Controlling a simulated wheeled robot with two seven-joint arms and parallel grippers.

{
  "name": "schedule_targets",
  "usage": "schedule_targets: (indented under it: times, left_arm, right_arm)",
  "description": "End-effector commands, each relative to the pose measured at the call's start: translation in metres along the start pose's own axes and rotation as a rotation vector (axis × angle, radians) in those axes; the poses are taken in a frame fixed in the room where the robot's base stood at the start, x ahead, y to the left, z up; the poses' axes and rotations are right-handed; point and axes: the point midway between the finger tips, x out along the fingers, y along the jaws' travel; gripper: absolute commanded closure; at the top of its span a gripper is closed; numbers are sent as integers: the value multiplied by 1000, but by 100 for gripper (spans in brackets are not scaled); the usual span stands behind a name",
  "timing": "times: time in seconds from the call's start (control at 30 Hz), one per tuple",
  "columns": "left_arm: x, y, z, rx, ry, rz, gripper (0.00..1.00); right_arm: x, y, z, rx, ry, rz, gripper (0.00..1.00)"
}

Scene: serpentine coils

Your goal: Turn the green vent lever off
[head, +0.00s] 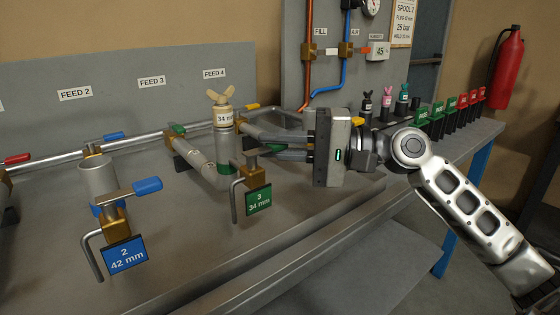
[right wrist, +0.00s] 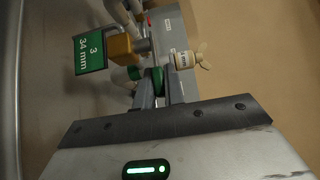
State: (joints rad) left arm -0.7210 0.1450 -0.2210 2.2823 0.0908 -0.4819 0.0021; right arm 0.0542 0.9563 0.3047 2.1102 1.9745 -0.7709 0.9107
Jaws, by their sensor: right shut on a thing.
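The green vent valve has a brass body (head: 250,178), a bent drain pipe (head: 235,202) and a green tag reading "3 34 mm" (head: 258,200). Its lever is mostly hidden by my right gripper (head: 272,148), which reaches in from the right with its fingers level above the valve. The right gripper is shut on the lever. In the right wrist view green shows at the lever (right wrist: 157,80) between the fingers, next to the tag (right wrist: 92,52) and brass body (right wrist: 122,46). My left gripper is not in view.
A capped standpipe marked 34 mm (head: 223,118) stands just behind the valve. To the left is a vent valve with a blue lever (head: 147,186) and a blue "2 42 mm" tag (head: 125,256). Plugs and red and green tags (head: 450,108) line the right bench. The front bench surface is clear.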

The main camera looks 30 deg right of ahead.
Motion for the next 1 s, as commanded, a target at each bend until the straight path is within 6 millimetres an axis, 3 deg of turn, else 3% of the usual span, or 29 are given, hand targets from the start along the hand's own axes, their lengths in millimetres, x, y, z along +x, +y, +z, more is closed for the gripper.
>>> schedule_targets:
  times: [0.33,0.4,0.43,0.83,1.0]
  left_arm:
    - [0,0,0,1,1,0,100]
    - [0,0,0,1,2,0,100]
    - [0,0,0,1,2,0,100]
    - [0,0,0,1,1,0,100]
    - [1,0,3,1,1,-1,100]
  right_arm:
    - [1,1,0,0,-13,3,100]
    - [1,1,0,0,-13,3,72]
    - [1,1,0,0,-13,3,67]
    - [0,0,0,0,-11,0,67]
    - [-10,1,0,2,-10,-1,67]
